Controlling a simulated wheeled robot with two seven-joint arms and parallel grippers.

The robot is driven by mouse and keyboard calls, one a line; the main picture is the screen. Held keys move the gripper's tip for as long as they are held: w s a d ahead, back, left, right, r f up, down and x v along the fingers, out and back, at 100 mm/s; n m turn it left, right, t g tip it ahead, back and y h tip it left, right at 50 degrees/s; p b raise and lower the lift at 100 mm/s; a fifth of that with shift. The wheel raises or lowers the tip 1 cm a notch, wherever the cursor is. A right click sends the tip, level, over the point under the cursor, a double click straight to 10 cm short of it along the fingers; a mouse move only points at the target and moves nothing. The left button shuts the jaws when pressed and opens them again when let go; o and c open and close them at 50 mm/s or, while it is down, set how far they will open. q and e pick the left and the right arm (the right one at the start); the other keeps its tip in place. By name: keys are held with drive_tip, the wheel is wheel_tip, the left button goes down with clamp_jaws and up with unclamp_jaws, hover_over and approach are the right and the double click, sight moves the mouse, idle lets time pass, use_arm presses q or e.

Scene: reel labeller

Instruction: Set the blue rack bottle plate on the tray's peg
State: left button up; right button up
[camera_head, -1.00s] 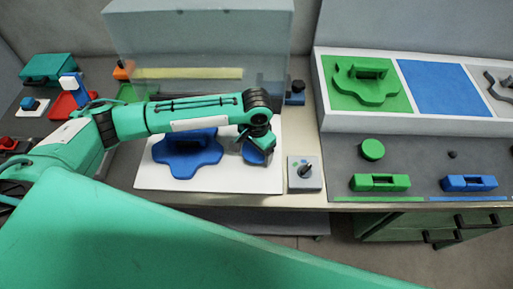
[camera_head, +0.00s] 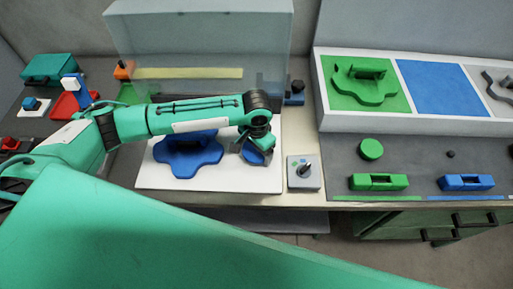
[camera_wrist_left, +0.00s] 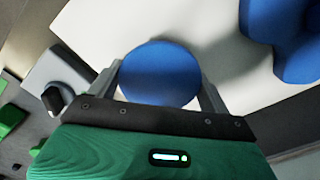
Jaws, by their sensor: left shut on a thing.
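The blue rack bottle plate, a round blue disc (camera_head: 252,157), is at the right part of the white board (camera_head: 220,183). My left gripper (camera_head: 256,148) is shut on it. In the left wrist view the disc (camera_wrist_left: 160,72) sits between the two grey fingers, one at each side. The fingers partly cover the disc in the head view. I cannot tell whether the disc still touches the board. A small dark peg (camera_head: 451,154) stands bare on the grey tray (camera_head: 412,156) at the right, above a blue block. My right gripper is not in view.
A blue lobed part (camera_head: 188,158) lies on the board left of my gripper. A small box with a black knob (camera_head: 304,172) stands between board and tray. The tray holds a green disc (camera_head: 371,149), a green block (camera_head: 378,182) and a blue block (camera_head: 466,182). A clear screen (camera_head: 205,45) stands behind.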

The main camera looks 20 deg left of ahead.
use_arm(q)
drive_tip(key=shift+f, duration=0.45)
drive_tip(key=o, duration=0.7)
drive_tip(key=shift+o, duration=0.2)
wheel_tip(320, 180, up, 3)
drive_tip(key=p, duration=0.3)
drive_tip(key=shift+f, duration=0.1)
wheel_tip(320, 180, up, 8)
drive_tip(key=p, duration=0.9)
drive_tip(key=shift+s, duration=0.1)
